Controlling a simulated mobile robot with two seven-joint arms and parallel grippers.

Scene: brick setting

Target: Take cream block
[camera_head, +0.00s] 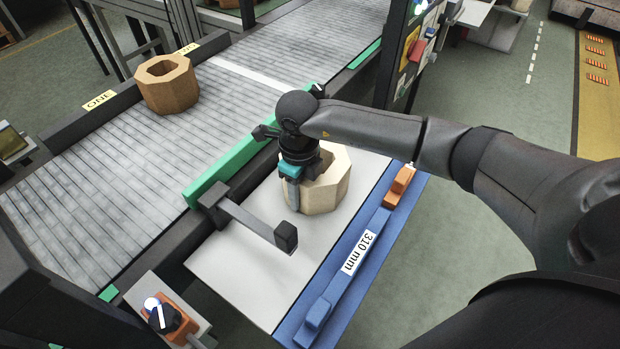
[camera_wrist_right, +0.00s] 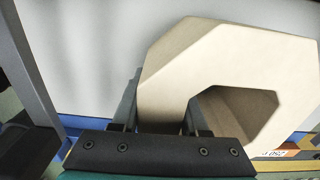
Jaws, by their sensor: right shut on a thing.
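The cream block (camera_head: 325,186) is an octagonal ring with a hole through its middle. It stands on the white table (camera_head: 245,270) beside the conveyor. My right gripper (camera_head: 293,195) is over its near left wall, with one finger showing on the outside. In the right wrist view the cream block (camera_wrist_right: 215,55) fills the upper right, and the right gripper (camera_wrist_right: 165,120) is shut on its wall, one finger outside and one in the hole. The other finger is hidden in the head view. My left gripper is not in view.
A tan octagonal ring block (camera_head: 168,88) stands on the conveyor (camera_head: 130,165) near the ONE label. A grey arm with a black end (camera_head: 286,237) juts over the table close to the gripper. A blue gauge marked 310 mm (camera_head: 345,275) runs along the table's right edge.

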